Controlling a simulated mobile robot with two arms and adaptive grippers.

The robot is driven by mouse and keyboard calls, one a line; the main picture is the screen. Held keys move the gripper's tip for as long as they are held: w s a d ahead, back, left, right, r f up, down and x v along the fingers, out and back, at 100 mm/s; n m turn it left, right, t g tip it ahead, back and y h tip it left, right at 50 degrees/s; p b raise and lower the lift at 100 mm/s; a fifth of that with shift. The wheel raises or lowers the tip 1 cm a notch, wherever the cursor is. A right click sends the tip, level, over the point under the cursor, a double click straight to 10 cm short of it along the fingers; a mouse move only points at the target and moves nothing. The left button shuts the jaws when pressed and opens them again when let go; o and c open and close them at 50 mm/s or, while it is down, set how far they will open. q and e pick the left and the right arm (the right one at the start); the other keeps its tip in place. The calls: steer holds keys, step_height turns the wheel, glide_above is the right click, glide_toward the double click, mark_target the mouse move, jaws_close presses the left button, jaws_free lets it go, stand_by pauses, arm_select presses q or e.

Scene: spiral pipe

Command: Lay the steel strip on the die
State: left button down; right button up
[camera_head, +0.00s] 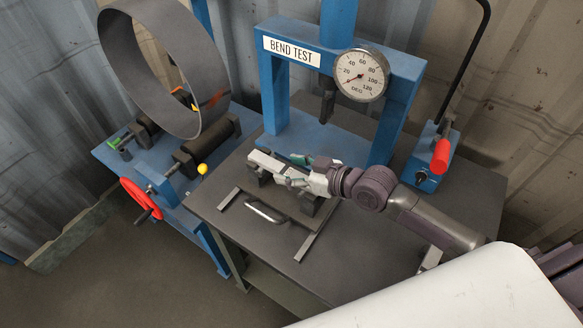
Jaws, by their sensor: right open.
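A pale steel strip (266,161) shows below the press, its left end over a dark die block (264,178). A second dark die block (311,205) stands to the right, partly under my right gripper. My right gripper (296,180) reaches in from the right and is open at the strip. Its fingers hide the strip's middle and right part, so I cannot tell whether they touch it. The strip looks roughly level across the blocks, but its contact with them is partly hidden. My left gripper is not in view.
The blue bend-test press (389,119) with a dial gauge (359,76) stands behind, its dark punch (327,104) hanging above. Grey rails and a metal handle (266,212) lie in front on the table (350,250).

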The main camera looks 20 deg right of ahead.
steer(key=shift+f, duration=0.25)
steer(key=v, duration=1.2)
steer(key=shift+r, duration=0.3)
steer(key=shift+a, duration=0.1)
